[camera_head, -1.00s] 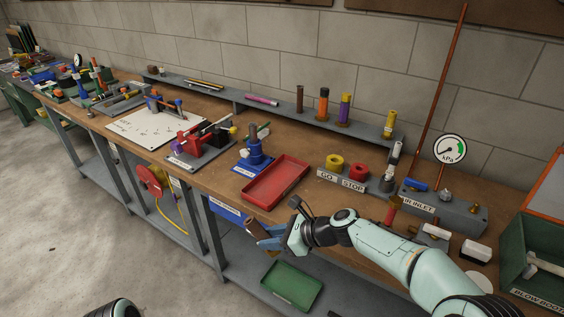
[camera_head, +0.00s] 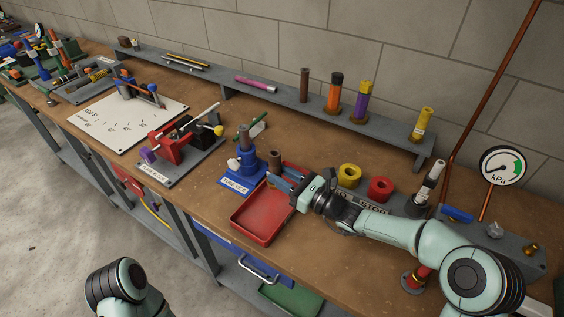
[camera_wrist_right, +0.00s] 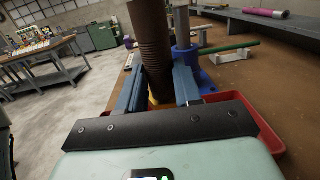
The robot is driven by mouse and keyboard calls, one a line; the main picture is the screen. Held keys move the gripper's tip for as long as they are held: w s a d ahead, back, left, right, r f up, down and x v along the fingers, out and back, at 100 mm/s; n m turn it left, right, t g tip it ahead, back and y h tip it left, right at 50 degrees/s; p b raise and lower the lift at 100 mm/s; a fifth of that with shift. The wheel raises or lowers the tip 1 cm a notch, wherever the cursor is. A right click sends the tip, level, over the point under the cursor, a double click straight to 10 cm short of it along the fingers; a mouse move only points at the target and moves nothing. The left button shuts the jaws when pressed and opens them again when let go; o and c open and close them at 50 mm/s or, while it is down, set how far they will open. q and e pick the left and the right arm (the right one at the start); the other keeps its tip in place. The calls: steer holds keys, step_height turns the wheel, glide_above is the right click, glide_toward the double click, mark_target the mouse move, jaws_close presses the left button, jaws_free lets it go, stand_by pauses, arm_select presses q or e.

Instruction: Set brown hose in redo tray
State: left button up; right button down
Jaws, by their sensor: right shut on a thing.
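The brown hose (camera_head: 275,160) is upright between the blue fingers of my right gripper (camera_head: 281,181), at the back of the red tray (camera_head: 262,240). In the right wrist view the ribbed hose (camera_wrist_right: 150,45) leans slightly, and the fingers (camera_wrist_right: 158,88) are shut on it. Its lower end is hidden, so I cannot tell whether it touches the tray. The tray lies on the bench and its visible floor is empty; I see no readable label on it. My left gripper is out of view; only part of my left arm shows at bottom left.
A blue fixture (camera_head: 245,168) stands just left of the tray, with a green rod (camera_head: 254,127) behind it. Another brown cylinder (camera_head: 304,85) stands on the rear shelf.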

steer(key=shift+s+f+b, duration=0.15)
steer(key=shift+f+b, duration=0.95)
steer(key=shift+f, duration=0.85)
steer(key=shift+f, duration=0.15)
steer(key=shift+f+b, duration=0.3)
steer(key=shift+b, duration=0.05)
steer(key=shift+f+b, duration=1.2)
steer(key=shift+f, duration=0.35)
steer(key=shift+r, duration=0.1)
step_height(320, 180, up, 6)
steer(key=p, duration=0.4)
